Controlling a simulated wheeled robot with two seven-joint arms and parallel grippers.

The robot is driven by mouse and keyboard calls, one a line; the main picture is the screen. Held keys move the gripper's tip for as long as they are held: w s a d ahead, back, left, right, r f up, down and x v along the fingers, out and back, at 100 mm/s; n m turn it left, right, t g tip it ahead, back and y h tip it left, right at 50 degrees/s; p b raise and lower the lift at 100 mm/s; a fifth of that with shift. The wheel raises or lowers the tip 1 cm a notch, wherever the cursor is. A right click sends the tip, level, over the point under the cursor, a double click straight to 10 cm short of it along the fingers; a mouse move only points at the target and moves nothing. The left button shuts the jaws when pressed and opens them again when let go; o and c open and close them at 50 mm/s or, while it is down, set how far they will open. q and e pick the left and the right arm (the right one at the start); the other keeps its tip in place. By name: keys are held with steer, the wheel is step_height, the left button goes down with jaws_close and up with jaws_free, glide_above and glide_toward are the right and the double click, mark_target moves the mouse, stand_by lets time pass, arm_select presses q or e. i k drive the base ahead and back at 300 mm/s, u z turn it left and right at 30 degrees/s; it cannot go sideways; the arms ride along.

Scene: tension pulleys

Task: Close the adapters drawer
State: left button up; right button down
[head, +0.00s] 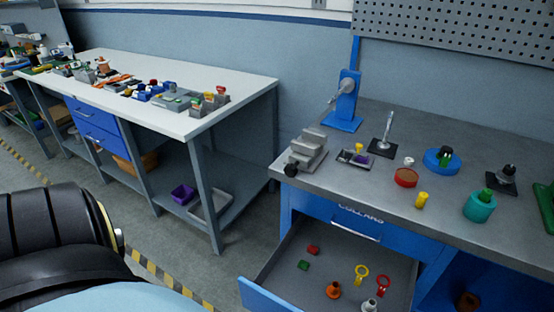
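An open blue-fronted drawer (258,293) is pulled out from under the grey workbench at the right. Its front panel is at the bottom edge, partly cut off, and no label on it can be read. Inside its grey tray lie a red piece (313,250), a green piece (303,265), a yellow ring piece (362,272), a red ring piece (383,283), an orange part (333,290) and a silver part (369,305). Above it, a shut blue drawer (400,240) carries a label that reads like "COLLARS". Neither gripper is in view.
A white-topped bench (200,75) stands at the left. Free floor (205,262) lies between them.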

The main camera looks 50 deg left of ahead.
mark_target(279, 286)
steer(key=k, duration=0.3)
steer(key=u, duration=1)
steer(key=k, duration=0.5)
steer(key=z, duration=0.35)
steer(key=i, duration=0.4)
steer(key=z, duration=0.15)
